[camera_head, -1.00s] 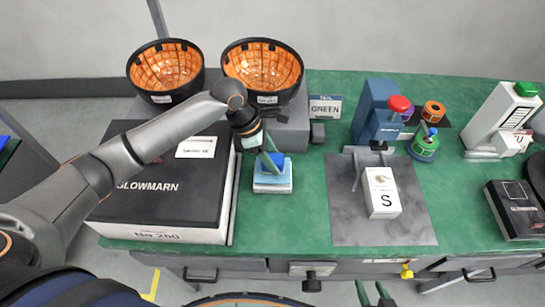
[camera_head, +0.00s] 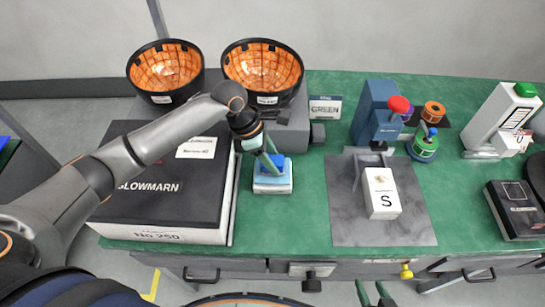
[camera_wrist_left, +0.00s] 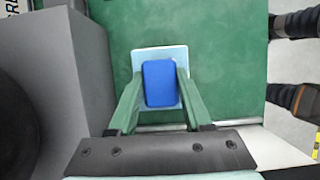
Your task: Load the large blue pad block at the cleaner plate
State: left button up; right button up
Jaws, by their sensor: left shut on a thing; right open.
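A blue block (camera_head: 273,169) is between the green fingers of my left gripper (camera_head: 272,162), which is shut on it. In the left wrist view the block (camera_wrist_left: 160,82) sits between the fingertips of the gripper (camera_wrist_left: 158,92), one finger on each side. Right under the block is a pale blue slab (camera_head: 272,184) on the green table; its rim (camera_wrist_left: 160,53) shows around the block. Whether block and slab touch, I cannot tell. I see no label naming a cleaner plate. My right gripper (camera_head: 374,294) is open and empty at the bottom edge.
A large black GLOWMARN box (camera_head: 150,205) lies left of the slab. Two orange-lined bowls (camera_head: 165,70) stand behind. Right of the slab, a grey plate (camera_head: 345,225) carries a white S block (camera_head: 382,195). Green table (camera_head: 300,215) is clear between them.

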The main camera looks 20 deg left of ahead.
aim_at(282, 160)
pick_arm(q)
jog(key=shift+f, duration=0.85)
dwell(0.9)
notch_tip(282, 160, up, 3)
jog(key=p, duration=0.4)
jog(key=shift+r, duration=2.05)
